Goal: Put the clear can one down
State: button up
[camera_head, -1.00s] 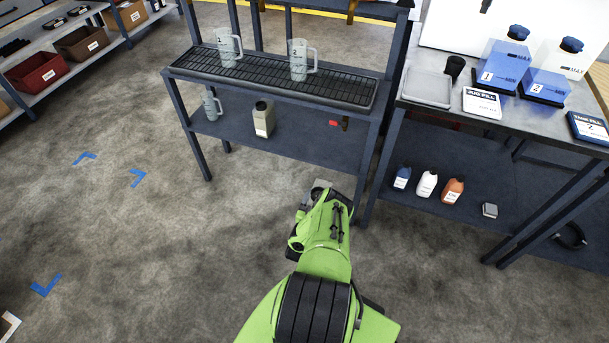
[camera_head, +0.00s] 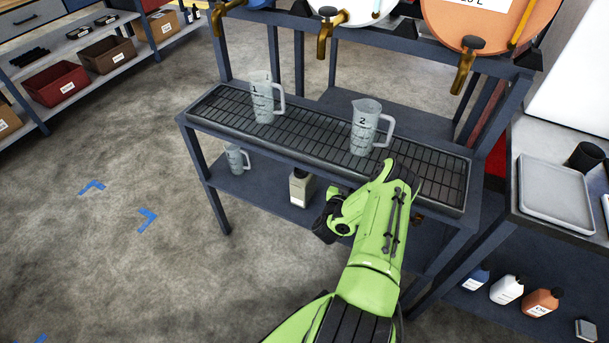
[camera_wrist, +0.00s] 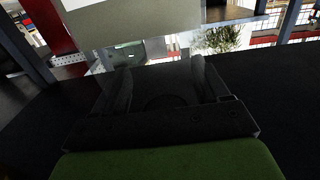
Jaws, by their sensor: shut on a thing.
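My gripper (camera_head: 328,215) is low at the front of the rack, at the left of my green wrist, its fingers mostly hidden. In the wrist view my gripper (camera_wrist: 163,72) is shut on a beige-grey can (camera_wrist: 140,27), cut off by the top edge, with a bit of white label. Clear jug 1 (camera_head: 262,98) and clear jug 2 (camera_head: 365,128) stand upright on the black grate (camera_head: 310,133).
A smaller clear jug (camera_head: 236,158) stands on the lower shelf at left. Brass taps (camera_head: 465,72) hang above the grate. At right is a bench with a grey tray (camera_head: 556,192) and bottles (camera_head: 507,290) below. The floor at left is open, with blue marks (camera_head: 147,220).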

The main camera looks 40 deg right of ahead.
notch_tip(320, 180, down, 10)
jog(key=b, duration=0.5)
jog(key=shift+w+r, duration=0.15)
jog(key=shift+r, duration=0.2)
jog(key=o, duration=1.7)
jog(key=shift+c, duration=0.2)
